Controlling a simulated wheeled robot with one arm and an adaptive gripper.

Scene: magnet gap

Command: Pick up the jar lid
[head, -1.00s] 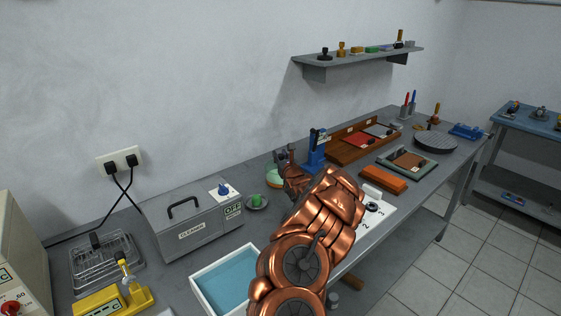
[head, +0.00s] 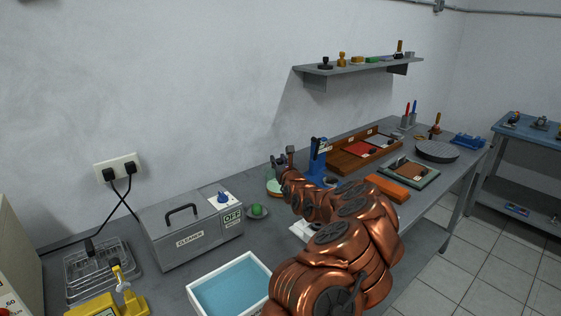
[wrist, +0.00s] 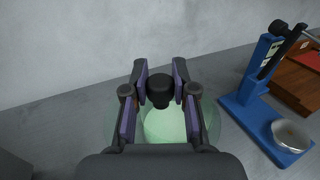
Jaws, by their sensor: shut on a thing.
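The jar lid (wrist: 160,90) shows in the wrist view as a round black knob between my fingers, with pale green glass below it. My gripper (wrist: 160,84) has its purple pads on both sides of this knob and is shut on it. In the head view, my gripper (head: 281,162) is at the back of the bench, just above a pale green round thing (head: 273,188). My wrist hides part of the glass, and I cannot tell whether the lid is raised off the jar.
A blue stand (head: 317,163) is close on the right; its base holds a metal dish (wrist: 291,136) in the wrist view. A grey cleaner box (head: 192,232) and a small green item (head: 257,211) are to the left. A white tray (head: 215,276) with blue inside is nearer. The wall is close behind.

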